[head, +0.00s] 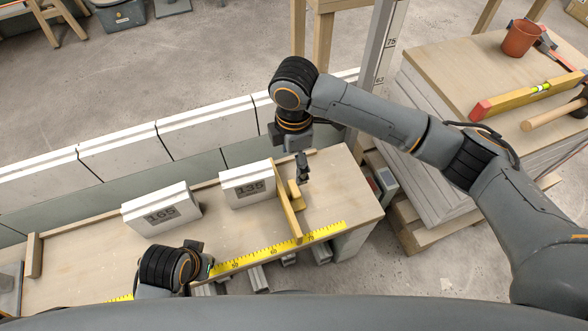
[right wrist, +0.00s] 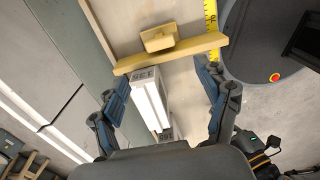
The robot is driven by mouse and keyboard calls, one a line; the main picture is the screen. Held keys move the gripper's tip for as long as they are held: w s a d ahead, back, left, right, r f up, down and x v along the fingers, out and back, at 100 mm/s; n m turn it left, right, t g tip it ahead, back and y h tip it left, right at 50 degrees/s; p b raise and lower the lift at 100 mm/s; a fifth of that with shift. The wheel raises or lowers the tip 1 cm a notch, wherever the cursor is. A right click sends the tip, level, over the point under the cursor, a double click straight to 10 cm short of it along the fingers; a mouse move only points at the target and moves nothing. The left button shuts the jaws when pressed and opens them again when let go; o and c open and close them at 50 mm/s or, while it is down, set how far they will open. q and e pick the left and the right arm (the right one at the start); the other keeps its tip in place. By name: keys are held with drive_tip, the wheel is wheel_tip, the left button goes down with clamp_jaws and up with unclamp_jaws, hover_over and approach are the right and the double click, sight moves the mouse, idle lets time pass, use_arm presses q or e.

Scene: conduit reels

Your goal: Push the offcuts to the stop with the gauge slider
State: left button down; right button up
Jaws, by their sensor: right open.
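The gauge slider is a yellow wooden bar (head: 286,206) across the bench, with a small grip block (head: 297,196) on its right side. It also shows in the right wrist view (right wrist: 190,50). Two white offcuts lie to its left: the one marked 135 (head: 247,184) close beside the bar, the one marked 165 (head: 161,209) farther left, a gap between them. A wooden stop (head: 34,256) stands at the bench's left end. My right gripper (head: 303,172) is open and empty above the slider. My left gripper (head: 200,264) is partly hidden at the bench's front edge.
A yellow scale (head: 285,248) runs along the bench's front edge. A wooden rail lines the back, with white blocks (head: 206,127) behind. A stack of boards (head: 470,85) at right carries a level (head: 525,97), a hammer and a red cup (head: 519,38). The bench right of the slider is clear.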

drive_tip(key=shift+r, duration=0.45)
